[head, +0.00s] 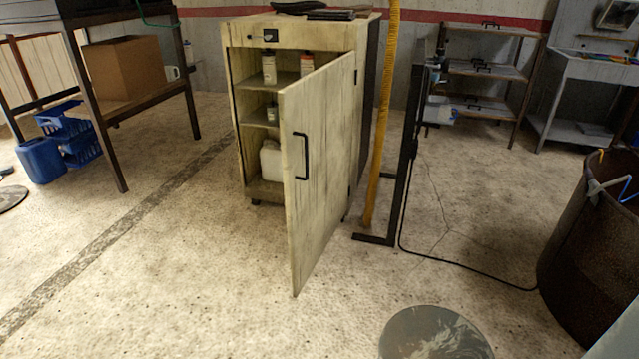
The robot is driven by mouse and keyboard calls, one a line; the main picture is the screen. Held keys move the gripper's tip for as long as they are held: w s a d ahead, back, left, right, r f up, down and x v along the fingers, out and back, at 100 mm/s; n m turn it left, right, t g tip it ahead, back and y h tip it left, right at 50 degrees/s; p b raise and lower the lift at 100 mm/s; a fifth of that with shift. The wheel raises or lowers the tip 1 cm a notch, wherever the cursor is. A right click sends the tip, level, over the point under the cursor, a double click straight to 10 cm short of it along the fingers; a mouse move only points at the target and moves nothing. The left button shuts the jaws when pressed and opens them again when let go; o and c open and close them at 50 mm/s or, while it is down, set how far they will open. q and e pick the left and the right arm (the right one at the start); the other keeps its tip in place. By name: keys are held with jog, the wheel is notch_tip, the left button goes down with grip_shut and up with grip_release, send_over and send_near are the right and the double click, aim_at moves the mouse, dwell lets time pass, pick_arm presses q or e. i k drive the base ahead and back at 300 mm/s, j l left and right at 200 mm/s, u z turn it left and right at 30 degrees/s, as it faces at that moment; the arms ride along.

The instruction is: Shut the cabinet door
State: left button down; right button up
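The cabinet (240,110) is pale, worn and yellowish, and stands in the middle of the head view. Its door (325,190) is wide open, hinged on the cabinet's right side and swung out towards me. A dark handle (301,156) is on the door's face, near its free left edge. Bottles (269,68) and a white jug (270,160) stand on the shelves inside; the door hides part of the interior. Neither of my grippers shows in this view.
A yellow hose (384,120) and a black stand (402,170) are just right of the cabinet, with a cable on the floor. A dark bin (585,260) stands at the right, a round disc (435,335) at the front. The floor left of the door is clear.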

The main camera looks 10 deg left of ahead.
aim_at(316, 110)
jog(key=z, duration=1.3)
jog(key=j, duration=0.45)
jog(key=i+j+z, duration=0.15)
jog(key=j, duration=0.35)
